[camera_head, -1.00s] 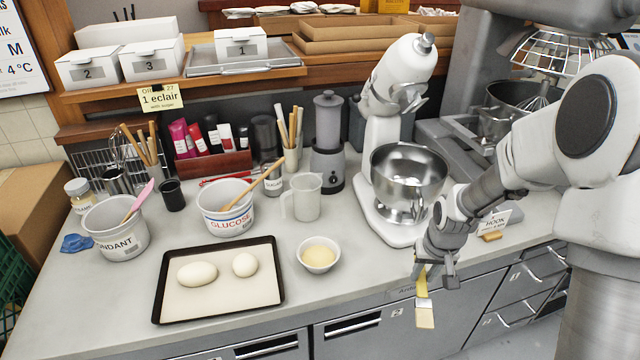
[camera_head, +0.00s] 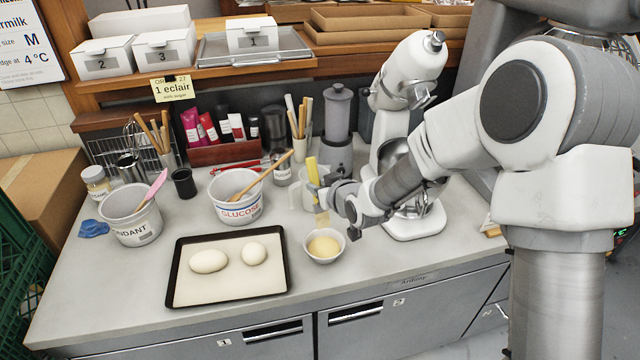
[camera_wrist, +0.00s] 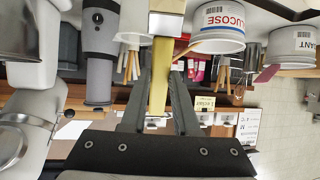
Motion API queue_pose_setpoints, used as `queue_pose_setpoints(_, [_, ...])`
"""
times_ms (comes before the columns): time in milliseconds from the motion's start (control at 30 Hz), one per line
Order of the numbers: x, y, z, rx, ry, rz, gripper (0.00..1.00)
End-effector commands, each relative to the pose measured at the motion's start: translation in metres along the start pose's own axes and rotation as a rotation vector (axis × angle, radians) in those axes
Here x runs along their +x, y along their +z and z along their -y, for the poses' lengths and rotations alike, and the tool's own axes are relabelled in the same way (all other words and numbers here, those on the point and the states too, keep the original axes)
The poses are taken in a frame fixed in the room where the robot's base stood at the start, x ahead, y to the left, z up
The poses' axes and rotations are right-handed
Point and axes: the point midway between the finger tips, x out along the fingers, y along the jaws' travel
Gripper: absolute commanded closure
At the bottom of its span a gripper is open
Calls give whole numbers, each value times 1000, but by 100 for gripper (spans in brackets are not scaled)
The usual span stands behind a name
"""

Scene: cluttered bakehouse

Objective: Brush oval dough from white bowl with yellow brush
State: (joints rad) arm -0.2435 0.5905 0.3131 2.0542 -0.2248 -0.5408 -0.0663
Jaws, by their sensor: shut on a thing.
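My gripper (camera_head: 328,190) is shut on the yellow brush (camera_head: 312,170), whose handle points up and whose pale bristles hang down. The bristle end is just above the back of the white bowl (camera_head: 341,253), which holds a pale yellow liquid; I cannot tell whether it touches the rim. In the wrist view the yellow handle (camera_wrist: 159,75) runs between the two dark fingers. The oval dough (camera_head: 208,261) lies on the left of the dark-rimmed baking tray (camera_head: 230,298). A rounder dough piece (camera_head: 253,253) lies to its right.
Behind the tray stand the glucose tub (camera_head: 238,212) with a wooden spoon and the fondant tub (camera_head: 135,228) with a pink spatula. A clear jug (camera_head: 297,196) is partly hidden behind my gripper. The stand mixer (camera_head: 415,222) is right of the bowl. Counter space between tray and bowl is clear.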

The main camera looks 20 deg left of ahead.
Motion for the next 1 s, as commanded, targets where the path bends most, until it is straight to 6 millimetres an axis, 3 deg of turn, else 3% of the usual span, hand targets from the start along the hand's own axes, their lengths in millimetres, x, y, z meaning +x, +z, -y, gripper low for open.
queue_pose_setpoints(633, [36, 69, 0, 1, 1, 2, 100])
queue_pose_setpoints(1000, [42, 80, 0, 1, 1, 2, 100])
